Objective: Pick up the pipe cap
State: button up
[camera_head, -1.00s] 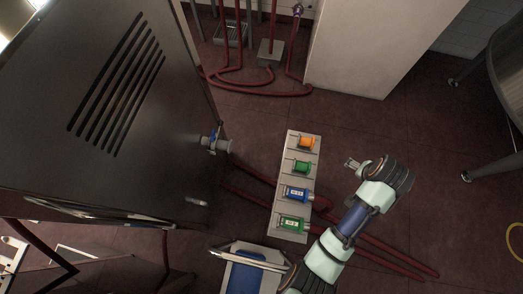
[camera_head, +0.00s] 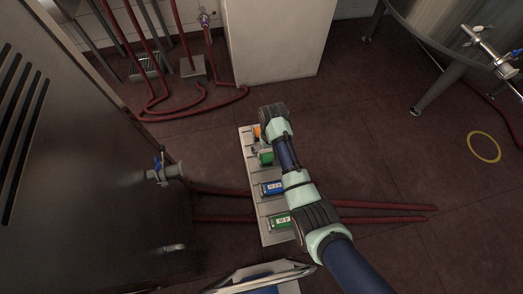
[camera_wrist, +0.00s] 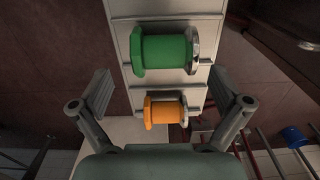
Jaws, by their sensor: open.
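An orange spool-shaped pipe cap (camera_wrist: 165,112) lies on its side on a pale slotted rack (camera_wrist: 122,30). A green cap (camera_wrist: 165,52) with a shiny metal end lies beside it. My gripper (camera_wrist: 162,90) is open above the rack, one finger on each side of it, with nothing held. In the head view the orange cap (camera_head: 257,131) is at the rack's far end, partly hidden by my wrist.
A dark metal cabinet (camera_head: 60,160) with a blue-handled valve (camera_head: 160,170) stands at left. Red hoses (camera_head: 390,207) run along the floor. A pale cabinet (camera_head: 280,40) is behind the rack, and a steel tank (camera_head: 440,30) is at right. Floor right of my arm is mostly clear.

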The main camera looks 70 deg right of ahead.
aim_at(268, 156)
jog(key=f+b, duration=0.2)
jog(key=f, duration=0.1)
jog(key=f+b, duration=0.1)
jog(key=f, duration=0.1)
jog(key=shift+w+f+b, duration=0.15)
jog(key=shift+w+b, duration=0.15)
jog(key=shift+c, duration=0.8)
jog(key=c, duration=1.1)
